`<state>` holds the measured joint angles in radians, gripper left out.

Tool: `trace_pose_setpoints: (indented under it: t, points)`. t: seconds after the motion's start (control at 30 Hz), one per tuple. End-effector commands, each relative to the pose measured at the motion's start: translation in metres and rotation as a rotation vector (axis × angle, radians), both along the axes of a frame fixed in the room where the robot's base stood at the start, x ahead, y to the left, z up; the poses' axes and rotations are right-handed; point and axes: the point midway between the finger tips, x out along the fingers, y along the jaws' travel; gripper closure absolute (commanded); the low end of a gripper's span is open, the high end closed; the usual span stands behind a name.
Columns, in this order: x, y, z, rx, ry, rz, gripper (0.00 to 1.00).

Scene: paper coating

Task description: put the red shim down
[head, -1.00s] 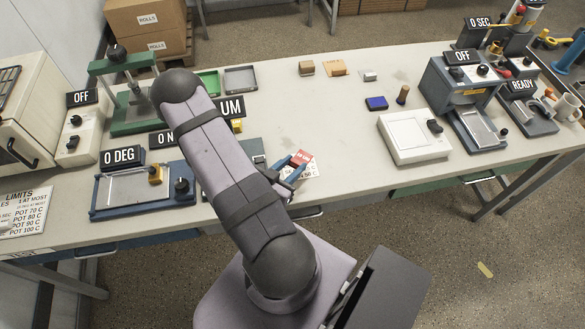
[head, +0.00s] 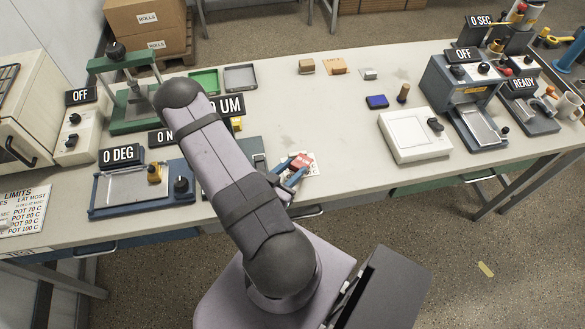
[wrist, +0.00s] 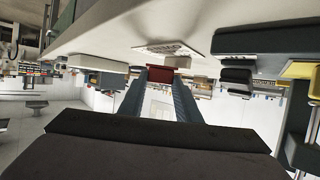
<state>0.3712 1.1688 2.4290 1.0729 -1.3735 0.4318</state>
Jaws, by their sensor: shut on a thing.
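The red shim (head: 301,161) is a small flat red piece with pale lettering on it. My gripper (head: 297,166) is shut on it, with blue fingers on either side. In the wrist view the shim (wrist: 161,75) sits between the two fingertips, close to the bench top. A white printed card (head: 311,170) lies on the bench under and beside the shim. The card also shows in the wrist view (wrist: 168,49). I cannot tell whether the shim touches the card or is just above it.
A dark green device (head: 257,160) stands just left of my gripper, partly behind my arm. A blue-framed plate device (head: 125,187) is farther left. A white square device (head: 408,132) stands to the right. The bench (head: 345,150) is clear between it and the card.

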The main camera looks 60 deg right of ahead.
Motion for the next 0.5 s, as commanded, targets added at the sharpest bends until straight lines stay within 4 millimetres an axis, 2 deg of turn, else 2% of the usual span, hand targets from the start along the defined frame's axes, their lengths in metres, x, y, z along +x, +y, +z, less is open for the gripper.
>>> trace_pose_setpoints:
  t: [0.1, 0.13, 0.2, 0.5]
  points:
    - [0.0000, -0.0001, -0.0006, 0.000, 0.000, 0.000, 0.94]
    - [0.0000, 0.0000, -0.0005, 0.000, 0.000, 0.000, 0.67]
    - [0.0000, 0.0000, -0.0004, 0.000, 0.000, 0.000, 0.51]
    - [0.0000, 0.0000, -0.0001, 0.000, 0.000, 0.000, 0.51]
